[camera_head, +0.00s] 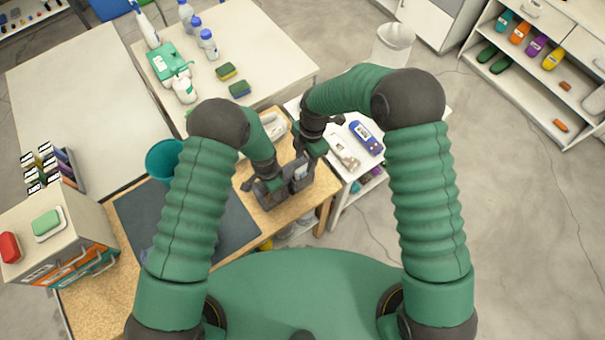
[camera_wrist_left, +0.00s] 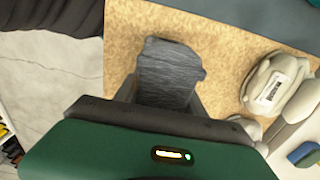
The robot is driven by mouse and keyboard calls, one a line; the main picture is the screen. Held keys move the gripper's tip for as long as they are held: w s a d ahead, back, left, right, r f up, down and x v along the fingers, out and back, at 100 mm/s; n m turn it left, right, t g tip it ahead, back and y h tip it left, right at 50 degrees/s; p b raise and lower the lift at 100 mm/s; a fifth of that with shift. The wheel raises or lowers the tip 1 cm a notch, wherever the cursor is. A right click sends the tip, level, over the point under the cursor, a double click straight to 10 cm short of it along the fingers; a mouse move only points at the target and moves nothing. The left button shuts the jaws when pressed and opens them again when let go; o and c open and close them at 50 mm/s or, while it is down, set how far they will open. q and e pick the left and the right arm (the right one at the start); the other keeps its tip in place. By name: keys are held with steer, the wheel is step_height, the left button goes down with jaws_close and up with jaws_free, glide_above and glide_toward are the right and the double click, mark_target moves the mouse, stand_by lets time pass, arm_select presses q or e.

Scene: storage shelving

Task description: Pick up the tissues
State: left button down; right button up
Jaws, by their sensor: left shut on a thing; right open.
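A dark grey, wrinkled, soft-looking pack, which I take for the tissues, shows between my left fingers in the left wrist view (camera_wrist_left: 170,72). My left gripper (camera_wrist_left: 168,95) is shut on it, above the cork-coloured tabletop (camera_wrist_left: 222,62). Whether the pack touches the top I cannot tell. In the head view my left gripper (camera_head: 268,188) is near the right end of that tabletop, with the pack mostly hidden among dark gripper parts. My right gripper (camera_head: 303,163) is open, close beside it on the right; its fingertips are hard to make out.
A dark mat (camera_head: 222,222) and a teal bin (camera_head: 163,160) are to the left. A white cart (camera_head: 345,180) with a blue item (camera_head: 365,137) stands at the right. A white labelled object (camera_wrist_left: 272,85) lies near the pack. Bottles and sponges stand on the white table (camera_head: 270,45) behind.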

mark_target(303, 168)
steer(key=f, duration=0.3)
steer(key=a+f, duration=0.1)
steer(key=f, duration=0.1)
steer(key=shift+s+f, duration=0.2)
steer(key=shift+s, duration=0.2)
jaws_close()
